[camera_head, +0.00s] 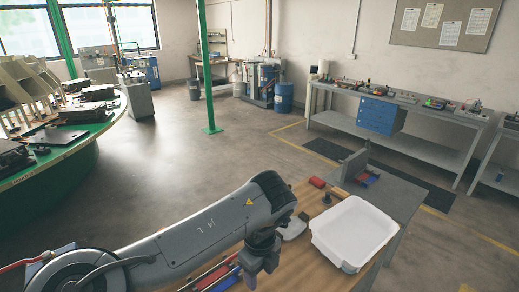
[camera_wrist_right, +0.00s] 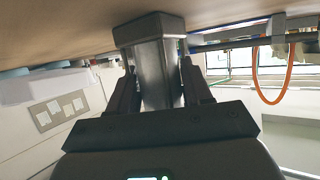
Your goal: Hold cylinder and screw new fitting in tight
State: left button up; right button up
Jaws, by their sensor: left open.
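In the head view my left gripper (camera_head: 256,275) points down over the wooden bench (camera_head: 300,262) and is open, with nothing seen between its fingers. In the right wrist view a grey metal cylinder (camera_wrist_right: 158,75) with a square dark end block stands between the fingers of my right gripper (camera_wrist_right: 160,88). The fingers appear closed on its two sides. The right gripper does not show in the head view. I cannot make out the new fitting for certain; a small dark round part (camera_head: 327,199) lies near the tray.
A white tray (camera_head: 352,233) stands on the bench, right of my left gripper. A red item (camera_head: 317,182) and a grey upright bracket (camera_head: 354,165) are behind it. Red and blue long items (camera_head: 213,277) lie beside the gripper. A green carousel (camera_head: 60,172) is far left.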

jog(key=o, duration=0.5)
jog(key=shift+c, duration=0.2)
jog(key=shift+s, duration=0.1)
